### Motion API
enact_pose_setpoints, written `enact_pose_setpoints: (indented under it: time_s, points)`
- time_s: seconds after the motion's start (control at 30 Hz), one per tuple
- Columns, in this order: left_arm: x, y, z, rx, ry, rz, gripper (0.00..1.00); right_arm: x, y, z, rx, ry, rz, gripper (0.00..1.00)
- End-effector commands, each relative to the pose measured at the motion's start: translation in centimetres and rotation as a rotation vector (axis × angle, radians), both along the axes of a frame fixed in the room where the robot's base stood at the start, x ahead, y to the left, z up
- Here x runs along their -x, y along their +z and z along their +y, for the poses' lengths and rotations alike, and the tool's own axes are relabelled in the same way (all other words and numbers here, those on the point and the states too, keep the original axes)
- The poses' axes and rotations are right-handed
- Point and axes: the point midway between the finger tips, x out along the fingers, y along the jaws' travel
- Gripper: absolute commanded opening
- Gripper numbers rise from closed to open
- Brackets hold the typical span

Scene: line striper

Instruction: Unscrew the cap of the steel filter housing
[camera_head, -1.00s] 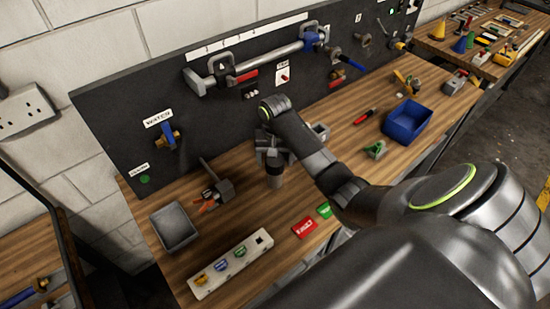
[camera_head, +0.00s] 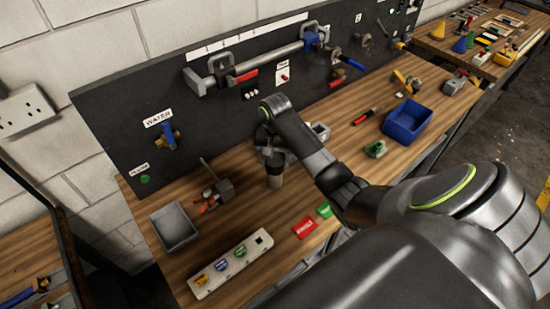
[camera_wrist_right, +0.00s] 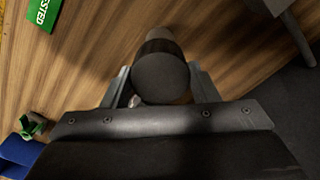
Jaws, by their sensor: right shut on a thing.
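The steel filter housing (camera_head: 275,181) stands upright on the wooden bench, a grey cylinder with a dark cap (camera_head: 274,166) on top. My right gripper (camera_head: 273,157) comes down over it from above and is shut on the cap. In the right wrist view the round dark cap (camera_wrist_right: 160,77) sits between the two fingers of my right gripper (camera_wrist_right: 161,88), with the lighter housing body (camera_wrist_right: 159,34) beyond it. I cannot tell whether the cap sits flush on the body. My left gripper is not in view.
Red (camera_head: 304,228) and green (camera_head: 325,211) cards lie right of the housing. A blue bin (camera_head: 429,128) stands farther right. The black panel (camera_head: 105,125) rises behind.

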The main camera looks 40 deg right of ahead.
Motion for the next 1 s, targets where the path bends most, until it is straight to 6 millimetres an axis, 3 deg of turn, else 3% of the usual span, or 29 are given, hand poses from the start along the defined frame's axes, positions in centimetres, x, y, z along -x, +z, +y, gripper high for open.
enact_pose_setpoints:
  time_s: [0.17,0.43,0.87,1.0]
  points:
    - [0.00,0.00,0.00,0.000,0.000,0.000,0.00,0.01,0.00,0.01,0.000,0.081,0.000,0.22]
    - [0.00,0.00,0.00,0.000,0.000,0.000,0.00,0.01,0.02,0.01,-0.001,0.357,0.001,0.22]
    - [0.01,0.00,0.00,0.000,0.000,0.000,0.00,0.01,0.02,0.01,-0.001,0.418,0.001,0.22]
    - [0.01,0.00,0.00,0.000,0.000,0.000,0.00,0.01,0.03,0.01,-0.001,0.538,0.001,0.22]
